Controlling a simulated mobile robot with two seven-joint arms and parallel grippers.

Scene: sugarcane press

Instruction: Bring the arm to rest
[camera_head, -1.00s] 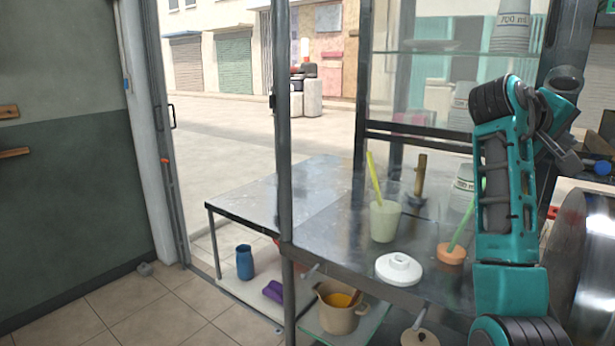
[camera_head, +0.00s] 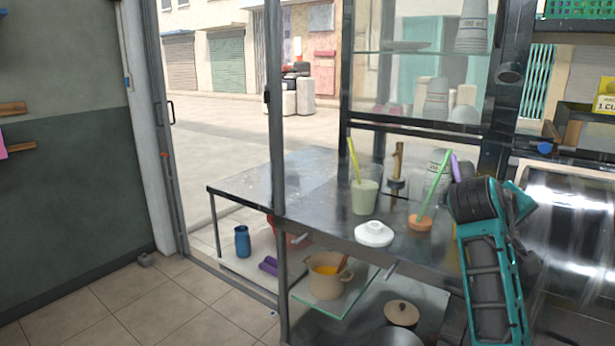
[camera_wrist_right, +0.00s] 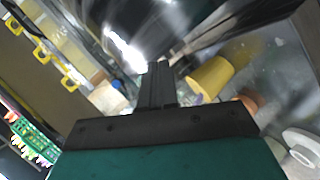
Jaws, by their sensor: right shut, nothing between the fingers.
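My right arm (camera_head: 490,270) is low at the right of the head view, in front of the counter's right end; its gripper cannot be made out there. In the right wrist view my right gripper (camera_wrist_right: 158,84) has its dark fingers together with nothing between them. A yellow cup (camera_wrist_right: 211,76) shows beyond and right of the fingertips in that view, apart from them. My left gripper is in neither view.
The metal counter (camera_head: 322,208) holds a pale cup (camera_head: 364,197) with a yellow straw, a white lid (camera_head: 374,234) and an orange piece (camera_head: 420,223). A pot (camera_head: 327,284) stands on the glass shelf below. A large shiny metal drum (camera_head: 570,230) is at the right.

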